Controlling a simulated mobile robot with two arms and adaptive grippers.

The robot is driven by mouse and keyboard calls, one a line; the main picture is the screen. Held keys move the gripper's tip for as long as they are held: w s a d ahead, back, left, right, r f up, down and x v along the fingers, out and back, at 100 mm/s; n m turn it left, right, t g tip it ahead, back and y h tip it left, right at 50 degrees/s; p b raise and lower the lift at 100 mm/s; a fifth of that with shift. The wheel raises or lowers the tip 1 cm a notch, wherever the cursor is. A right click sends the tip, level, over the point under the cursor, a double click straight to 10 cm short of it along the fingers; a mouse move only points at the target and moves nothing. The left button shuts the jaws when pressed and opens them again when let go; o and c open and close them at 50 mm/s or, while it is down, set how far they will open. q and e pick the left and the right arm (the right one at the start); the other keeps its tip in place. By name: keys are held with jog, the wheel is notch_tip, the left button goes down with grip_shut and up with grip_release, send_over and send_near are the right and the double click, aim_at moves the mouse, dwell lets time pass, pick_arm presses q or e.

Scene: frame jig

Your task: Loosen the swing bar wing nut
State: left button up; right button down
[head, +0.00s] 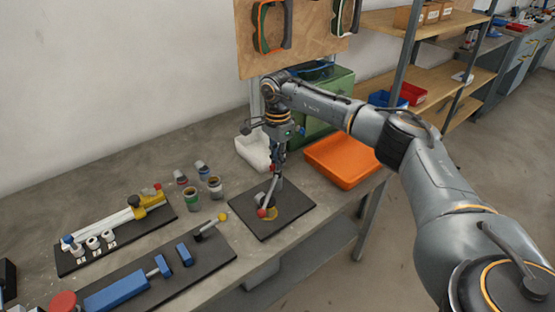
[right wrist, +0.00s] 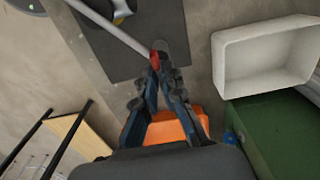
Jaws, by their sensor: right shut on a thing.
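A dark square plate (head: 285,215) lies on the bench and carries a grey swing bar (head: 268,192). A red ball (head: 261,212) and a yellow patch (head: 271,213) show near the bar's lower end. My right gripper (head: 273,172) points down over the plate. In the right wrist view, the right gripper (right wrist: 154,68) is shut on a small red piece (right wrist: 155,58) at the end of the bar, which also shows there (right wrist: 120,35). I cannot make out a wing nut shape; the fingers partly cover the red piece. My left gripper is not in view.
An orange tray (head: 342,160), a white bin (head: 253,150) and a green box (head: 335,85) stand behind the plate. Several small cans (head: 191,199) and a dark board with blue blocks (head: 118,294) lie to the left. A yellow-and-white fixture (head: 115,222) lies further left.

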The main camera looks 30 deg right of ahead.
jog(key=shift+r, duration=0.15)
jog(key=c, duration=1.5)
grip_release()
notch_tip(320, 180, up, 12)
jog(key=shift+f, duration=0.1)
